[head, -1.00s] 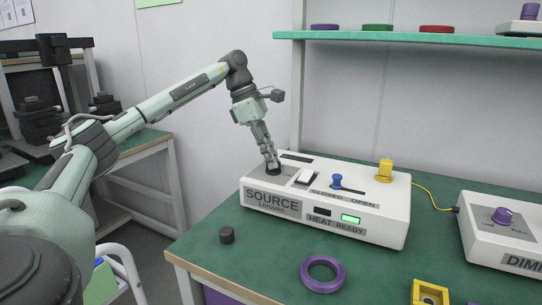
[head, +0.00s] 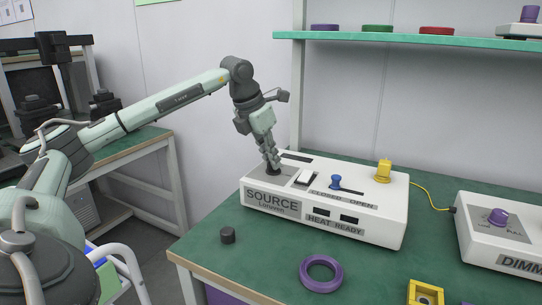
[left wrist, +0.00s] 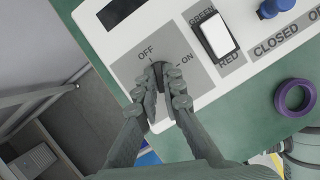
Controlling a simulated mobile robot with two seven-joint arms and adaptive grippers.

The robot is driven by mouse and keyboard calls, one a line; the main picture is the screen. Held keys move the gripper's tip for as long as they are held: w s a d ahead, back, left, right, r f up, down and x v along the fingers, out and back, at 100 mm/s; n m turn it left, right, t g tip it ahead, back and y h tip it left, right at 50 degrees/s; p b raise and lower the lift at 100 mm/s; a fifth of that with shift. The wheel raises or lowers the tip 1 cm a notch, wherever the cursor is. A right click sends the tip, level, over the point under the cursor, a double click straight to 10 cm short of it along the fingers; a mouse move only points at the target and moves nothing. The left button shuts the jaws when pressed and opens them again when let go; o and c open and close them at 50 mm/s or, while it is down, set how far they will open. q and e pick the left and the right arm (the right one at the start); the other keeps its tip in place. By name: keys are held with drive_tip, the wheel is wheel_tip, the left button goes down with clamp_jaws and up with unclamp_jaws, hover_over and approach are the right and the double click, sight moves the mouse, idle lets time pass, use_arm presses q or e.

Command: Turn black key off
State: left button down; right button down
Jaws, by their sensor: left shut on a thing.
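The black key (left wrist: 158,68) is on the grey panel of the white SOURCE box (head: 325,222), between the OFF and ON labels. My left gripper (head: 273,164) points down at the box's left end and is shut on the key. In the left wrist view, the two fingers (left wrist: 164,92) close around the key and hide most of it. The key's exact angle is hard to tell. The HEAT and READY windows (head: 349,219) on the box front are both dark. My right gripper is not in view.
Beside the key are a white rocker switch (head: 305,177), a blue slider knob (head: 336,182) and a yellow plug (head: 383,170). A black cylinder (head: 227,235), a purple ring (head: 321,273) and a yellow block (head: 426,293) lie on the green table. A dimmer box (head: 500,246) stands right.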

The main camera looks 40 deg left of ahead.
use_arm(q)
drive_tip(key=shift+d+n+y, duration=0.15)
drive_tip(key=shift+n+y, duration=0.75)
drive_tip(key=shift+n, duration=1.3)
drive_tip(key=c, duration=1.7)
unclamp_jaws()
drive_tip(key=v, duration=1.2)
drive_tip(key=shift+w, duration=0.2)
